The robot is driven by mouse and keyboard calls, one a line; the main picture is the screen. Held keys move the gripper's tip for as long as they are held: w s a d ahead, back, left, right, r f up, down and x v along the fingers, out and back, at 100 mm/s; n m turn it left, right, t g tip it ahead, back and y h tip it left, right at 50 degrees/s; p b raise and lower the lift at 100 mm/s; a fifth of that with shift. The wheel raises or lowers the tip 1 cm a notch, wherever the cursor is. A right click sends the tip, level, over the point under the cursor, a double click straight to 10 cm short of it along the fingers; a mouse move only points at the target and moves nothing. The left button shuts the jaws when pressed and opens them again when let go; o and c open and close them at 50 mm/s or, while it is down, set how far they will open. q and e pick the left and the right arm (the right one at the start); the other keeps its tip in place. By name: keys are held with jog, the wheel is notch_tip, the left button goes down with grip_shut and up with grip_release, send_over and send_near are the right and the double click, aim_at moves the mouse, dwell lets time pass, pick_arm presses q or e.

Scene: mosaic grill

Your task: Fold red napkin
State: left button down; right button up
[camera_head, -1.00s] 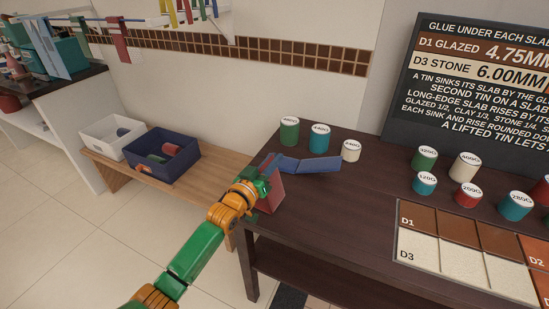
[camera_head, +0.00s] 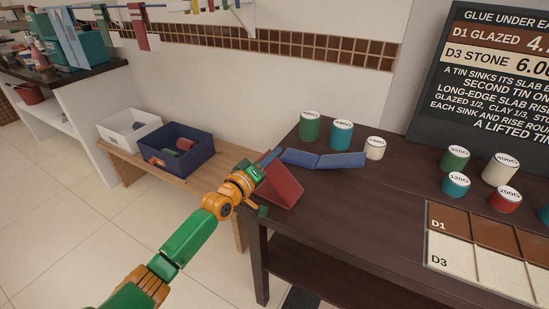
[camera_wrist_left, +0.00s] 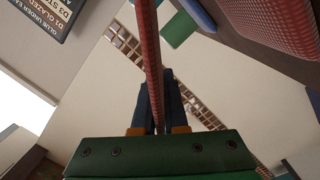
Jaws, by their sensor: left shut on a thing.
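The red napkin (camera_head: 280,186) is at the left end of the dark table, with a broad face sloping down to the right from my left gripper. My left gripper (camera_head: 266,167) is shut on its raised edge. In the left wrist view the napkin (camera_wrist_left: 152,58) runs edge-on between the dark fingers (camera_wrist_left: 157,108), and another part of it shows at the top right. The gripper hides the napkin's left side in the head view. My right gripper is not in view.
A blue folded cloth (camera_head: 335,160) lies just behind the napkin. Green (camera_head: 309,127), teal (camera_head: 341,135) and cream (camera_head: 375,148) tins stand behind it. A slab panel (camera_head: 470,240) lies right. A navy bin (camera_head: 178,153) sits on the wooden bench left. The table's middle is clear.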

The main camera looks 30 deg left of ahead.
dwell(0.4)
pick_arm(q)
jog(key=c, duration=0.9)
grip_release()
jog(key=shift+c, duration=0.2)
jog(key=shift+s, duration=0.15)
jog(key=s+p, duration=0.1)
jog(key=s, duration=0.5)
jog(key=shift+s+a, duration=0.4)
jog(key=shift+a, duration=0.05)
jog(key=shift+f, duration=0.1)
jog(key=shift+s+p, duration=0.1)
jog(key=shift+p, duration=0.2)
